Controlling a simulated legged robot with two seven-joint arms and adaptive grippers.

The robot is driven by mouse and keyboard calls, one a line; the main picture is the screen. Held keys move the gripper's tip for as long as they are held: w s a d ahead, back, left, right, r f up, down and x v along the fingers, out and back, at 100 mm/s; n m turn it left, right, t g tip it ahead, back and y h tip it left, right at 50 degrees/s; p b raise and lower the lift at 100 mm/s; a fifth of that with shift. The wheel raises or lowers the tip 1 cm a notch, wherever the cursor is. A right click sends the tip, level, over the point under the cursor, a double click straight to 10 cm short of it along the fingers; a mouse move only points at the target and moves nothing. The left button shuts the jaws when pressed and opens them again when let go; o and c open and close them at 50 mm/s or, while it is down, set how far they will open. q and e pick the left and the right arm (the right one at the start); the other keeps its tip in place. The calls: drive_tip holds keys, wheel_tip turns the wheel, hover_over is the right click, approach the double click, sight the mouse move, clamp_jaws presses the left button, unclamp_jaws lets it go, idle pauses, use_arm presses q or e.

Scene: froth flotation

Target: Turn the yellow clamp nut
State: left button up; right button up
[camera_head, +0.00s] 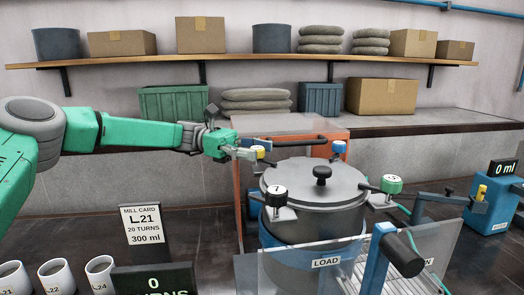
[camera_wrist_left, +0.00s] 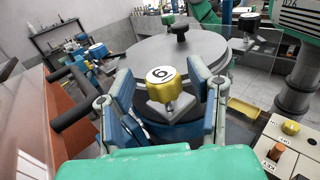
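The yellow clamp nut (camera_head: 264,144), with a white numbered top, sits at the rear-left edge of the grey lidded mill drum (camera_head: 318,188). The left wrist view shows the nut (camera_wrist_left: 165,88) large, its white cap marked with a digit like 6 or 9. My left gripper (camera_head: 256,152) is at the nut in the head view. In the left wrist view its blue-padded fingers (camera_wrist_left: 165,98) are apart, one on each side of the nut, with visible gaps. The nut's lower part is partly hidden. My right gripper is not in view.
The lid has a black knob (camera_head: 322,175). A clear LOAD panel (camera_head: 325,268) stands in front. A mill card (camera_head: 145,232) reads 20 turns.

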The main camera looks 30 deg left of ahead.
sight(256, 147)
use_arm(q)
drive_tip(key=shift+a+f, duration=0.1)
drive_tip(key=shift+a, duration=0.35)
drive_tip(key=r, duration=0.8)
drive_tip(key=shift+w+d+r, duration=0.1)
drive_tip(key=shift+d+r, duration=0.3)
drive_tip(key=shift+a+r, duration=0.25)
drive_tip(key=shift+r, duration=0.05)
drive_tip(key=shift+a+r, duration=0.1)
drive_tip(key=shift+a, duration=0.35)
